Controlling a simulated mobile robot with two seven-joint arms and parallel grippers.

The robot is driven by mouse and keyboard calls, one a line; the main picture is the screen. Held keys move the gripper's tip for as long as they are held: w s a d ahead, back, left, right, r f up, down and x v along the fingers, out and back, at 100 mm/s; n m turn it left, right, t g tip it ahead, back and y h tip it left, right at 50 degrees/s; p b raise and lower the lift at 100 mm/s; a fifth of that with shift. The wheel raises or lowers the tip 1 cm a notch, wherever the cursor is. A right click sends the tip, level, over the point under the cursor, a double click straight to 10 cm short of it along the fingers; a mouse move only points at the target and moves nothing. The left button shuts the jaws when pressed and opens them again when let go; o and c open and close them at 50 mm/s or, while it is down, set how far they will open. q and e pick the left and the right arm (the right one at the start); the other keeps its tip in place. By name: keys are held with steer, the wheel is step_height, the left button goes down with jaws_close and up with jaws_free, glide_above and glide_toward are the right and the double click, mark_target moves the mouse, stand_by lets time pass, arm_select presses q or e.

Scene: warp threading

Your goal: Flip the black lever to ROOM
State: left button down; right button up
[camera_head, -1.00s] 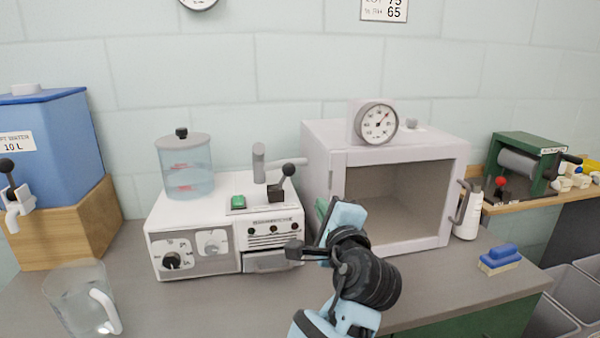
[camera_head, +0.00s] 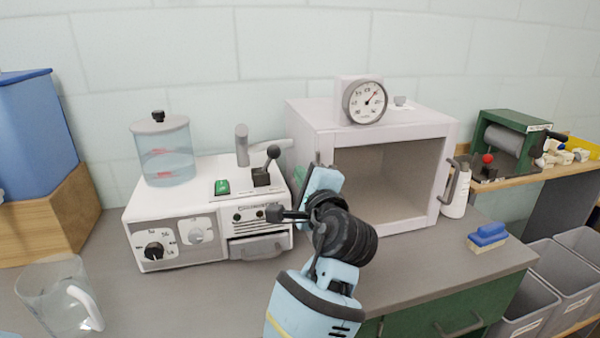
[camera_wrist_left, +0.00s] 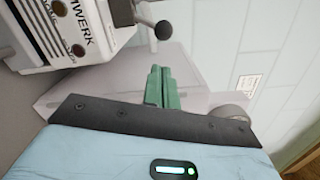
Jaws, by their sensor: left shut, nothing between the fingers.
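The black lever (camera_head: 265,168) with a ball knob stands on top of the white machine (camera_head: 225,212), tilted a little to the right. A green button (camera_head: 221,187) sits beside its base. No ROOM label is readable. My left gripper (camera_head: 303,174) is just right of the lever and apart from it, in front of the cabinet's left edge. Its green fingers (camera_wrist_left: 160,88) are shut together and empty in the left wrist view. The lever's knob (camera_wrist_left: 163,30) shows beyond the fingertips there. My right gripper is out of view.
A grey open-fronted cabinet (camera_head: 445,135) with a round gauge (camera_head: 365,101) stands close on the right. A lidded water vessel (camera_head: 162,152) and a grey post (camera_head: 242,145) rise from the machine. A glass jug (camera_head: 50,295) stands at front left.

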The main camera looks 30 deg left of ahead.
mark_target(267, 164)
arm_select(q)
steer(key=x, duration=0.8)
steer(key=shift+a, duration=0.2)
